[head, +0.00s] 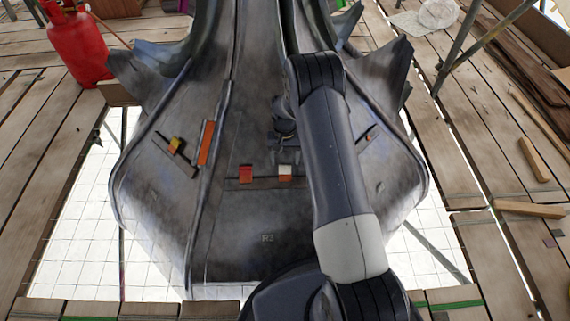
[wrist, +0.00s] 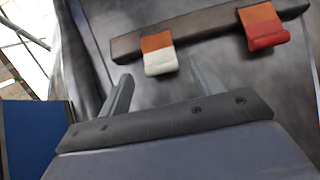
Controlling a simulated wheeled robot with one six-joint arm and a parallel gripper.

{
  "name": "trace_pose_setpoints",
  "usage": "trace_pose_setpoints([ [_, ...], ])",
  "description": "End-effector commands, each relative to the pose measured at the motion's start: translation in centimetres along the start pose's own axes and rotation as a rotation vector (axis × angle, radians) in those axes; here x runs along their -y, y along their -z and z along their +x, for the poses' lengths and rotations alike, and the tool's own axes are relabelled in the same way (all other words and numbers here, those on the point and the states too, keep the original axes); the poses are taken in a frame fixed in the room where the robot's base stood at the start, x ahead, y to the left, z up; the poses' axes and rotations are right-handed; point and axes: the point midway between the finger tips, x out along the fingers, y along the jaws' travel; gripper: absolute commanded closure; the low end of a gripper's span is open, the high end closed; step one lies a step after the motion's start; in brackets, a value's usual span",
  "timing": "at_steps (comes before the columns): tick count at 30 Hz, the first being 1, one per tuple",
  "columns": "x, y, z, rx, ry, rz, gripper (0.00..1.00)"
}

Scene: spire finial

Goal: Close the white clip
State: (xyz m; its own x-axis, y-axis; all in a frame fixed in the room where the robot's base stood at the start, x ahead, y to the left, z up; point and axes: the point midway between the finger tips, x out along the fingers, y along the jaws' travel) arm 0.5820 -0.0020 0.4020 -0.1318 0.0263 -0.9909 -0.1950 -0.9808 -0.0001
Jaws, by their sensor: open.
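The white clip (head: 285,172) sits on a dark strip on the front face of the grey metal finial, at the right of a red clip (head: 246,174). In the wrist view the white clip (wrist: 160,55) has an orange upper part and a white lip that stands out from the strip. My gripper (wrist: 163,85) is open and empty. Its two fingers point at the strip, one on either side of the white clip and slightly short of it. No contact is visible. In the head view my arm partly hides my gripper (head: 284,152).
The red clip also shows in the wrist view (wrist: 263,28), beside the white one. A yellow clip (head: 177,146) and an orange strip (head: 205,143) are on the finial's left. A red gas cylinder (head: 77,45) stands back left. Wooden planks (head: 45,150) surround the finial.

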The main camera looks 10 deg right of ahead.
Motion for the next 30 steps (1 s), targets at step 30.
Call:
trace_pose_setpoints([
  [30, 0.0, 0.0, -3.8, 0.003, -0.001, 0.000, 0.37],
])
